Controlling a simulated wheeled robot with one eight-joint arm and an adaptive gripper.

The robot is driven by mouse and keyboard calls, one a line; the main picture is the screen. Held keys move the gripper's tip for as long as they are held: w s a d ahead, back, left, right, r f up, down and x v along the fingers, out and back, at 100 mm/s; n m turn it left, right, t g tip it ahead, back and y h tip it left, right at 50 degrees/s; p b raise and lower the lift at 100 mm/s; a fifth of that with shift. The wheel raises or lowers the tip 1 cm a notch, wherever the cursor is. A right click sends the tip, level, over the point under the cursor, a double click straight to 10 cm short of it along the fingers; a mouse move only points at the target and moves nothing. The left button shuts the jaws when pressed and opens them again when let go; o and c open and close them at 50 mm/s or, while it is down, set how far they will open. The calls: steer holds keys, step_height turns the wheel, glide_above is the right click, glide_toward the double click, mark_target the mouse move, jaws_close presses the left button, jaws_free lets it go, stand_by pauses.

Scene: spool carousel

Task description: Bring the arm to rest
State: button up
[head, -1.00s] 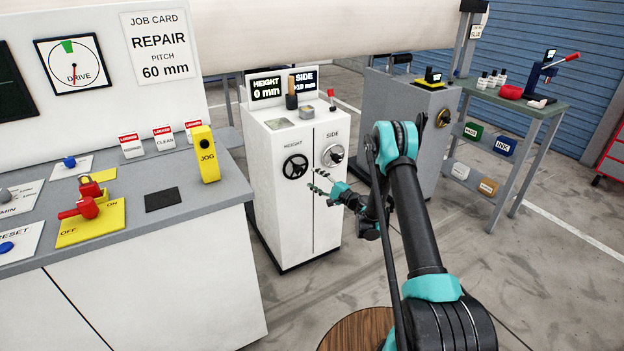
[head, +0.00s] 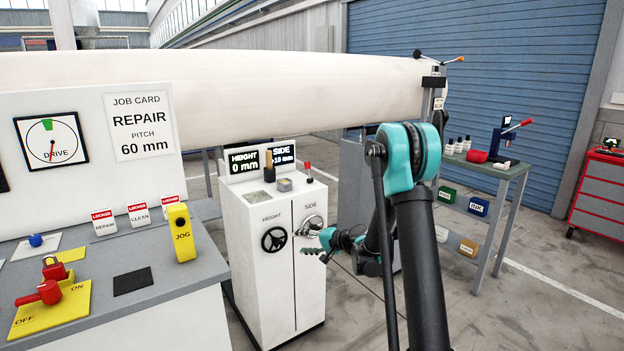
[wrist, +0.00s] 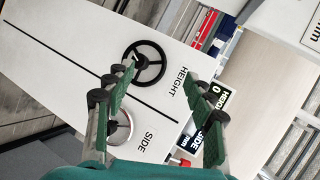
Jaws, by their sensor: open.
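My gripper (head: 312,250) is open and empty in front of the white cabinet (head: 262,300), near its black HEIGHT handwheel (head: 274,239) and its SIDE dial (head: 312,224). In the wrist view its two green fingers are spread apart (wrist: 165,108), with the cabinet front between and beyond them. The handwheel (wrist: 145,62) lies past the left finger, and that finger partly hides the SIDE dial (wrist: 118,126). My arm reaches up from the lower right of the head view and bends down toward the cabinet.
Displays on the cabinet read HEIGHT 0 mm (head: 244,161) and SIDE (head: 284,154). A control desk (head: 160,305) with a yellow JOG box (head: 181,232) stands left. A large pale roll (head: 250,95) spans behind. A green-topped bench (head: 490,170) stands right. The floor at right is open.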

steer(key=s+d+n+g+h, duration=0.1)
steer(key=s+d+h, duration=0.2)
steer(key=s+d, duration=0.4)
steer(key=s+d+n+g+h, duration=0.1)
steer(key=s+d+h, duration=0.3)
steer(key=s, duration=1.4)
steer(key=s+d+f+n+g+h, duration=0.1)
steer(key=s+d+h, duration=0.3)
steer(key=s+d, duration=0.7)
steer(key=shift+s+d+n, duration=0.25)
steer(key=shift+s+n, duration=0.65)
steer(key=shift+s, duration=0.2)
